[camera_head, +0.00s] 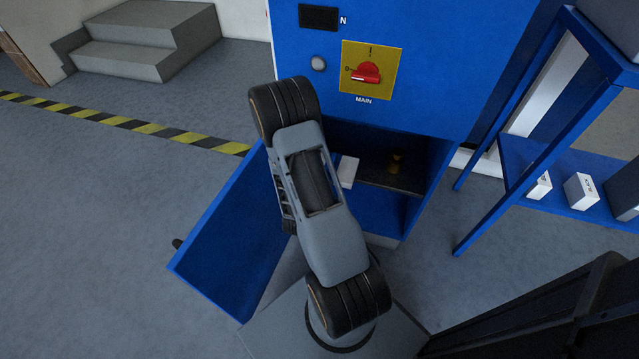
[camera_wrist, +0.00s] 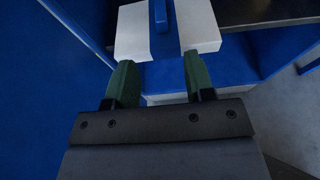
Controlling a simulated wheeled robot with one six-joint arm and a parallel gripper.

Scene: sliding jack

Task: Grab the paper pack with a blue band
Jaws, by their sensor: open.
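The paper pack (camera_wrist: 200,25) is white with a blue band across its middle, at the top of the wrist view. In the head view a white block (camera_head: 348,171), likely the same pack, sits at the left of the dark shelf inside the blue cabinet, partly hidden by my arm. My gripper (camera_wrist: 158,62) is open, its two green fingertips apart with nothing between them. The fingertips appear just short of the pack's near edge, one towards each side of the band. I cannot tell whether they touch it. The head view hides the gripper behind my arm.
The blue cabinet (camera_head: 430,60) has a red main switch (camera_head: 366,72) above its opening. Its door (camera_head: 222,245) stands open at the left. A blue rack (camera_head: 515,150) with white boxes (camera_head: 580,191) stands right.

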